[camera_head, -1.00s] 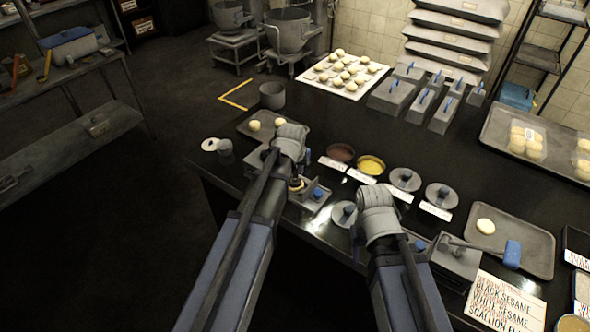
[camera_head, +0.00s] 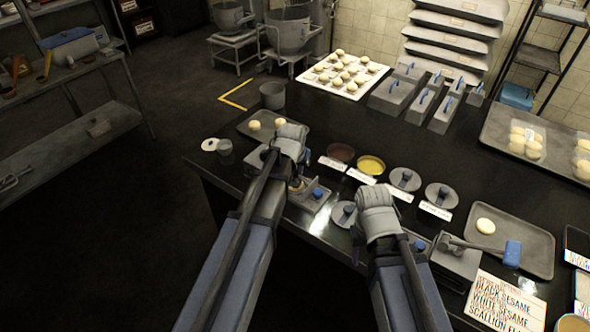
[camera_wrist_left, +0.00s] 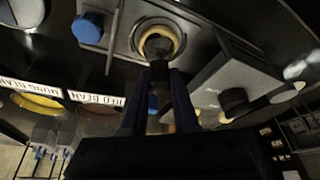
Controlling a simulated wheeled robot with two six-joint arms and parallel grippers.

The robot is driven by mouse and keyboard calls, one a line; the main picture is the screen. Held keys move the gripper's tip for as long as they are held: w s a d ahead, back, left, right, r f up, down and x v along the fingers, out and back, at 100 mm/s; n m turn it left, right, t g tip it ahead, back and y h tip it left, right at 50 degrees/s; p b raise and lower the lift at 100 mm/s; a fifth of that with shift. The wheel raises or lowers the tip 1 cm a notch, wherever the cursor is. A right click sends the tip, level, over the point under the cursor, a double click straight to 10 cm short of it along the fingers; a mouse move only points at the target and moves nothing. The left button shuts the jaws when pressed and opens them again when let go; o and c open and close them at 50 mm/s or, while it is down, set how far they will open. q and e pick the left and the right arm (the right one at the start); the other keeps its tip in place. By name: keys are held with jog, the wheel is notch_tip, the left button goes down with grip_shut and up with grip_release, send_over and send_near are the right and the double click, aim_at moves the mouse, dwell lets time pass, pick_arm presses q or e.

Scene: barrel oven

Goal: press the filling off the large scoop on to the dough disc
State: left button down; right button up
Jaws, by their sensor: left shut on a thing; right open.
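The dough disc (camera_wrist_left: 138,33) shows in the left wrist view as a pale ring in a round grey holder. A dark round scoop end (camera_wrist_left: 158,47) covers its middle; I cannot tell whether they touch, and any filling is hidden. My left gripper (camera_wrist_left: 160,72) is shut on the scoop and points at the disc. In the head view my left gripper (camera_head: 293,165) is over the grey plate (camera_head: 311,199) at the near table edge; its fingers are mostly hidden. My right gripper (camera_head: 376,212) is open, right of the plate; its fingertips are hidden.
A red-brown bowl (camera_head: 341,152) and a yellow bowl (camera_head: 371,165) stand behind, with lidded pots (camera_head: 405,179) to their right. A tray with dough balls (camera_head: 254,125) lies at left. A tray with one ball (camera_head: 485,226) and a blue-ended tool (camera_head: 512,254) are at right.

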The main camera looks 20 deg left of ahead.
pick_arm(q)
jog(key=shift+s, duration=0.1)
notch_tip(320, 180, up, 7)
jog(key=p, duration=0.7)
jog(key=shift+d, duration=0.1)
dwell(0.6)
